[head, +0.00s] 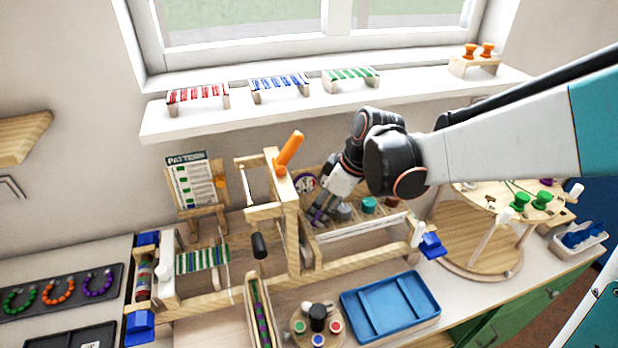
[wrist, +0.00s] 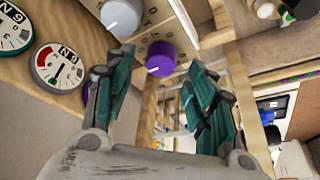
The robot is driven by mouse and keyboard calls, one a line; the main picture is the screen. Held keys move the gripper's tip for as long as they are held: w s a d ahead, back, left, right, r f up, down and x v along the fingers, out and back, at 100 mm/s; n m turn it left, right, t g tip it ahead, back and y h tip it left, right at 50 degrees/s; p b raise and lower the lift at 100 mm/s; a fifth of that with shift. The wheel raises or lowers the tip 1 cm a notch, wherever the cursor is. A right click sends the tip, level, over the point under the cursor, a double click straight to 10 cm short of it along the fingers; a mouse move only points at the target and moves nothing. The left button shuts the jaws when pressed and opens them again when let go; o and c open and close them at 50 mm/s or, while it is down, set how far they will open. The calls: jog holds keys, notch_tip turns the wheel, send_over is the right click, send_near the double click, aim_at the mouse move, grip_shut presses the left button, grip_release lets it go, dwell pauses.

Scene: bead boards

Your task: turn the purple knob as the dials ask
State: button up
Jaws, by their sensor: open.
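The purple knob (wrist: 160,58) stands out from a pale wooden panel in the wrist view. It has a pale mark on its face. My gripper (wrist: 160,95) is open, with one teal-padded finger on each side below the knob; the knob is not clasped. In the head view my gripper (head: 322,208) is at the left end of the knob row and mostly hides the purple knob. A round dial (wrist: 58,66) with red and green sectors is left of the knob, and a second dial (wrist: 14,30) is at the left edge.
A grey knob (wrist: 122,15) is close beside the purple one. A teal knob (head: 369,204) is farther right along the row. The wooden loom frame (head: 292,215) with an orange handle (head: 289,152) stands just left of my gripper. A blue tray (head: 390,308) lies in front.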

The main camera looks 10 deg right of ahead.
jog(key=shift+b+x, duration=0.35)
jog(key=shift+x, duration=1.1)
jog(key=c, duration=1.1)
jog(key=m+t, duration=0.1)
jog(key=m, duration=0.2)
jog(key=shift+s+a+h+p, duration=0.1)
jog(key=shift+s+h+p, duration=0.05)
jog(key=shift+h+p, duration=0.25)
jog(key=shift+m+t+h, duration=0.4)
jog(key=shift+m+h, duration=0.1)
jog(key=shift+m, duration=1.4)
